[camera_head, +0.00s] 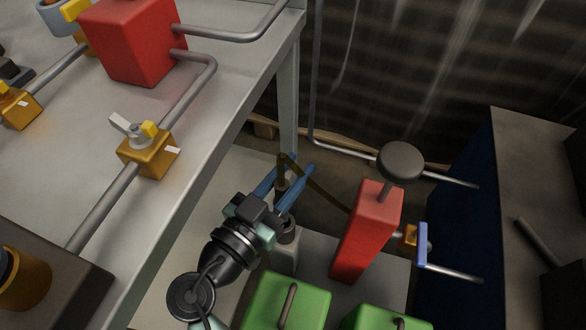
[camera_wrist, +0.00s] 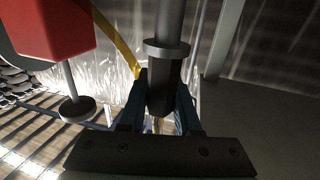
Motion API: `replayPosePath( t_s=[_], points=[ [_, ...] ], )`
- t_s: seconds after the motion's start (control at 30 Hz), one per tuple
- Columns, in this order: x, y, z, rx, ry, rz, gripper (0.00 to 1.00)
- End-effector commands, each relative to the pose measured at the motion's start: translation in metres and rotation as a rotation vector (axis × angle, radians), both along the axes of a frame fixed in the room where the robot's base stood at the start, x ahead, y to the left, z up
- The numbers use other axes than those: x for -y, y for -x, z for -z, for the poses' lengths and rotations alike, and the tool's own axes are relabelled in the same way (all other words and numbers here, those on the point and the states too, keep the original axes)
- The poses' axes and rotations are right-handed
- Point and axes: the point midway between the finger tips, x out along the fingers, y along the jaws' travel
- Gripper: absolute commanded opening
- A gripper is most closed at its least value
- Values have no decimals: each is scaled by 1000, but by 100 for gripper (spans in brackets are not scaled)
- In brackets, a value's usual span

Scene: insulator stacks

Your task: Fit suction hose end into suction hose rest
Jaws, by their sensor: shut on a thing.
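My gripper (camera_head: 296,170) has its blue fingers shut around an upright, dark, slim hose end (camera_head: 282,183). In the wrist view, the fingers (camera_wrist: 162,88) close on either side of a dark tapered piece (camera_wrist: 163,92) below a grey collar and tube. A thin brownish-yellow hose (camera_head: 325,190) runs from the top of the held end down to the right; a yellow strand also shows in the wrist view (camera_wrist: 117,40). Just below the gripper stands a grey post (camera_head: 285,262) with a dark round top, which may be the rest. I cannot tell whether the held end touches it.
A red block (camera_head: 367,235) with a grey disc knob (camera_head: 400,162) stands close on the right. Green boxes (camera_head: 288,303) are in front. A grey bench (camera_head: 215,110) with pipes, valves and another red block fills the left. A dark blue cabinet (camera_head: 470,205) stands at the right.

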Motion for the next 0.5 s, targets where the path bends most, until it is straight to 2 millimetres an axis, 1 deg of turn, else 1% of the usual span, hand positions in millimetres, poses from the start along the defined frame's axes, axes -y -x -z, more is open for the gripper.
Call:
replayPosePath(
  t_s=[0.17, 0.5],
  points=[
    [0, 0, 0, 1, 0, 0, 0],
    [0, 0, 8, 1, 1, 0, 0]
  ],
)
